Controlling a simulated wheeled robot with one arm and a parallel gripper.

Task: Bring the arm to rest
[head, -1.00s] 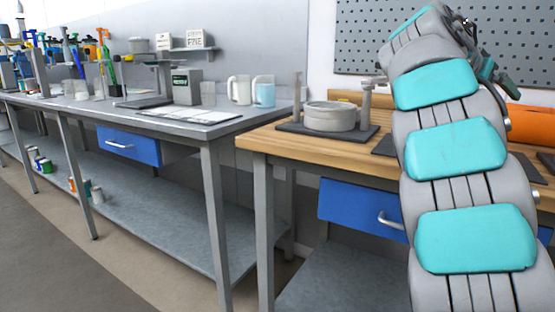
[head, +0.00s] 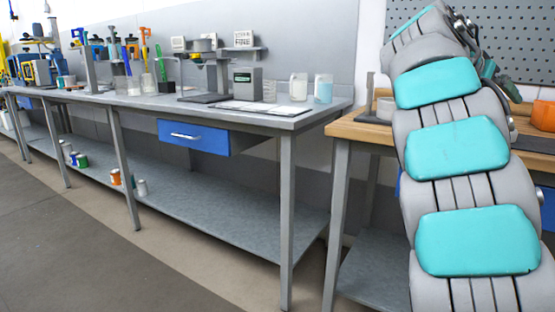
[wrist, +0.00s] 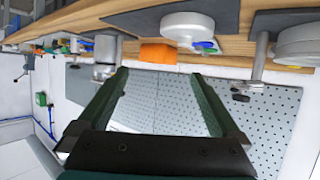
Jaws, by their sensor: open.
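My arm (head: 455,150), grey with turquoise pads, rises bent along the right side of the head view, in front of the wooden bench. My gripper (wrist: 158,73) shows in the wrist view with its two dark green fingers wide apart. Nothing is between the fingers. Behind them is a grey perforated board (wrist: 170,110), and the wrist picture appears upside down, with the wooden bench (wrist: 75,20) along its top. The gripper's fingertips are not clearly visible in the head view.
A grey metal bench (head: 305,118) with a blue drawer (head: 193,137) runs left, carrying pitchers, a stand and tools. Small cans (head: 115,177) stand on its lower shelf. An orange object (wrist: 158,53) is on the wooden bench. The floor (head: 70,240) at lower left is clear.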

